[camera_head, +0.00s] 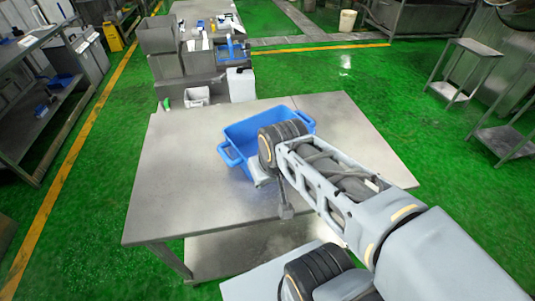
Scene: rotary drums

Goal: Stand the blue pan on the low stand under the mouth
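The blue pan (240,131) is a deep tub with side handles. It stands upright on the steel table (180,190), near its middle. My arm reaches in from the lower right, and its end hides the pan's right and front parts. My gripper (259,173) is at the pan's near side, mostly hidden by my wrist. I cannot tell whether its fingers touch the pan or are open. Two low metal stands, one farther off (463,47) and one nearer (513,137), are on the right. The mouth is not clearly visible, so I cannot tell which stand is under it.
The table's left part is bare. Behind it stand grey bins and a cluttered bench (210,15), with a white container (240,85). Shelving (40,90) lines the left side. Part of a large rounded metal machine (518,14) shows at top right. Green floor (390,110) is open between table and stands.

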